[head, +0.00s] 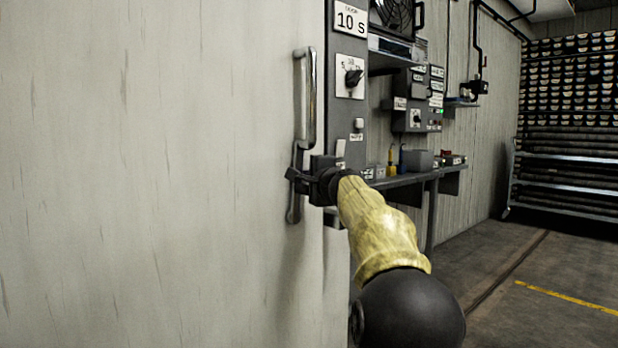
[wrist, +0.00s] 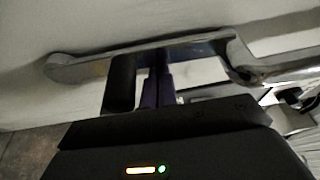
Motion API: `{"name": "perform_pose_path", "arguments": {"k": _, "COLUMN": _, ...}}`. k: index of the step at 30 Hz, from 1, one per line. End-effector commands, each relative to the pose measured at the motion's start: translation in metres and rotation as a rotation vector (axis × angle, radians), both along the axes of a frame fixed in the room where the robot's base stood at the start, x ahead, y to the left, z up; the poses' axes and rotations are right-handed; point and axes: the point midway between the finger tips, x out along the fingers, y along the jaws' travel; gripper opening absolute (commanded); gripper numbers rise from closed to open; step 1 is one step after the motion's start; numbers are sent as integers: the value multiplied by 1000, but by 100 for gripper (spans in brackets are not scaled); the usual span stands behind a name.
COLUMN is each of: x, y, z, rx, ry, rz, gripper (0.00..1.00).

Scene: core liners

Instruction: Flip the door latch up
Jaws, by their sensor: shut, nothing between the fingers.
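A metal latch lever (head: 294,208) hangs downward on the pale door (head: 150,170), just below a vertical metal handle (head: 309,100). My gripper (head: 291,174) is shut and empty, with its tips at the middle of the lever. In the wrist view the lever (wrist: 85,69) runs across the top, with its rounded end at the left and the handle (wrist: 285,70) at the right. My gripper's fingers (wrist: 152,72) overlap the lever's middle there. Whether they touch it I cannot tell. My gripper hides part of the lever in the head view.
A control panel with a knob (head: 353,78) and a "10 S" sign (head: 350,20) stands right beside the handle. A narrow shelf (head: 415,178) with small boxes runs along the wall beyond. A rack (head: 565,160) stands at the far right. The floor (head: 500,300) at the right is open.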

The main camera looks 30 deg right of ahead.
Motion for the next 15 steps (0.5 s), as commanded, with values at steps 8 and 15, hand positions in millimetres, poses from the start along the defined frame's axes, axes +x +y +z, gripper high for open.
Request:
{"name": "perform_pose_path", "arguments": {"k": 8, "x": 2, "y": -29, "z": -4, "rx": 0, "ry": 0, "rz": -1, "gripper": 0}}
{"name": "perform_pose_path", "arguments": {"k": 15, "x": -27, "y": -23, "z": -4, "rx": 0, "ry": 1, "rz": 0, "gripper": 0}}
